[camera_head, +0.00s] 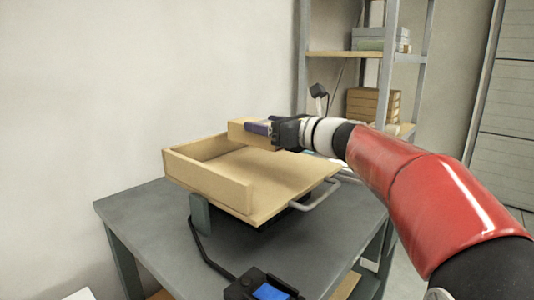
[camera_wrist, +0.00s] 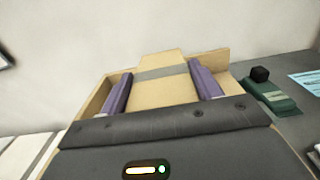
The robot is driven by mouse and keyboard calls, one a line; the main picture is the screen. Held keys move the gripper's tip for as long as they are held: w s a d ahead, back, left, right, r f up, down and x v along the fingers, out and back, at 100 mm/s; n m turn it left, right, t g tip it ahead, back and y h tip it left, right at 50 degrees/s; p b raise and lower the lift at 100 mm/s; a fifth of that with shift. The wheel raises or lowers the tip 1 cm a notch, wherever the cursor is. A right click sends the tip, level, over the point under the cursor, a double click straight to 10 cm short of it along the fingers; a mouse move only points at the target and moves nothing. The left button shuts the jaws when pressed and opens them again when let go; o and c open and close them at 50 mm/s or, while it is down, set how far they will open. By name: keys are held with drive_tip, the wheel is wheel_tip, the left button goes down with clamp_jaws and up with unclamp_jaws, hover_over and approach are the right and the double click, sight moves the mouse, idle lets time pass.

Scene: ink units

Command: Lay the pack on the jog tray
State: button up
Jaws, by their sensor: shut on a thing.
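The pack (camera_head: 239,129) is a tan block held at the end of my arm, over the back part of the jog tray. In the wrist view the pack (camera_wrist: 160,92) has a grey band across it and sits between the two purple fingers. My gripper (camera_head: 258,128) is shut on it; the fingers also show in the wrist view (camera_wrist: 163,90). The jog tray (camera_head: 208,184) is a tilted wooden tray with raised walls on its left and front-left sides. Whether the pack touches the tray is hard to tell.
The tray stands on a grey table (camera_head: 150,220). A black device with a blue screen (camera_head: 270,291) is at the table's front, with a cable running to the tray. A metal handle (camera_head: 315,198) juts from the tray's right side. A shelf with boxes (camera_head: 374,104) stands behind.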

drive_tip(key=shift+f+b, duration=0.55)
drive_tip(key=shift+f, duration=2.7)
drive_tip(key=o, duration=1.4)
drive_tip(key=b+v, duration=0.1)
drive_tip(key=v, duration=1.1)
